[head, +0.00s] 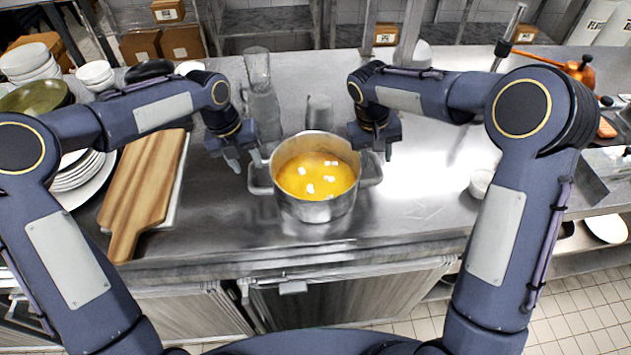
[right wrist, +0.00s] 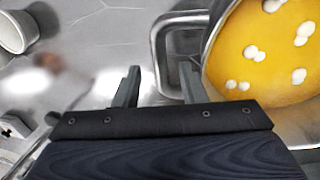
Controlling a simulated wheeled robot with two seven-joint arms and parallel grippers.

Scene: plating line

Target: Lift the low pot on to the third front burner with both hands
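The low pot (head: 316,205) is a steel pot holding orange-yellow liquid with white pieces. It stands on the steel counter, a loop handle on each side. It also shows in the right wrist view (right wrist: 262,62). My left gripper (head: 246,163) is open, pointing down at the pot's left handle (head: 260,184). My right gripper (head: 377,153) is open above the right handle (head: 371,172). In the right wrist view, that handle's outer bar (right wrist: 157,50) lines up between the spread fingers; contact cannot be told. No burner is recognisable in these views.
A wooden board (head: 142,185) lies left of the pot, beside stacked plates (head: 88,180). A tall clear container (head: 257,70) and a steel cylinder (head: 320,112) stand behind the pot. A small white cup (head: 481,183) is to the right. The counter (head: 425,215) right of the pot is mostly clear.

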